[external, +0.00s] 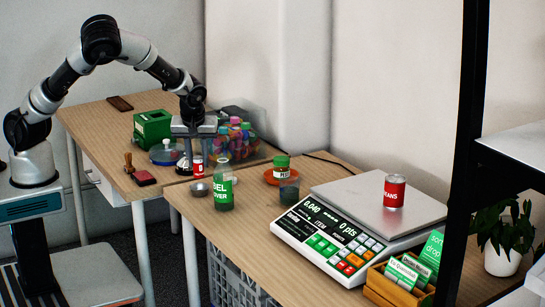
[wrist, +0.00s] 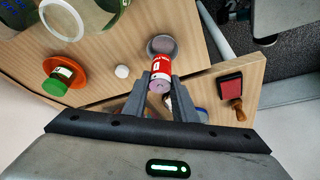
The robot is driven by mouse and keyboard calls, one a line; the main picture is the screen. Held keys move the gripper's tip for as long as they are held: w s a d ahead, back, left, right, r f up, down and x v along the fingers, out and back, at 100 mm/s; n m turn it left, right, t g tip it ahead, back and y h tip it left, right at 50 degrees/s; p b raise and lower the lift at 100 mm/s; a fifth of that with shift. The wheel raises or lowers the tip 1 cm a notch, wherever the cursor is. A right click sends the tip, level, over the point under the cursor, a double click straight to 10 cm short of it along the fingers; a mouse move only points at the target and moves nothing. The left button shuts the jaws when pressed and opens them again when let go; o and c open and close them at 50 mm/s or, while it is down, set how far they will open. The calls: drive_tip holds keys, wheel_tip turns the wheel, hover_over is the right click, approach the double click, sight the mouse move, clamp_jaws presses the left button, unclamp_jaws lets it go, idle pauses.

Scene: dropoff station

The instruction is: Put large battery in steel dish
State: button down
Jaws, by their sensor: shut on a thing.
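My gripper (external: 197,158) is shut on the large battery (external: 198,171), a red cylinder with a white label. In the wrist view, my gripper's fingers (wrist: 159,92) clasp the battery (wrist: 161,68), with its pale purple end towards the camera. The steel dish (external: 200,189) is a small round grey dish near the left edge of the front table. The battery is above it in the external view. In the wrist view, the dish (wrist: 162,43) shows just beyond the battery, which covers part of its rim. I cannot tell whether they touch.
A stamp pad (external: 143,178) lies on the back table.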

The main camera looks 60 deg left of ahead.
sight(199, 174)
drive_tip(key=shift+f+b, duration=0.5)
drive_tip(key=shift+f, duration=2)
drive_tip(key=shift+f, duration=0.2)
drive_tip(key=c, duration=1.4)
unclamp_jaws()
drive_tip(key=shift+c, duration=0.2)
drive_tip(key=shift+r, duration=0.1)
drive_tip(key=p+v, duration=0.3)
drive_tip(key=v, duration=0.9)
drive_tip(key=shift+r, duration=0.15)
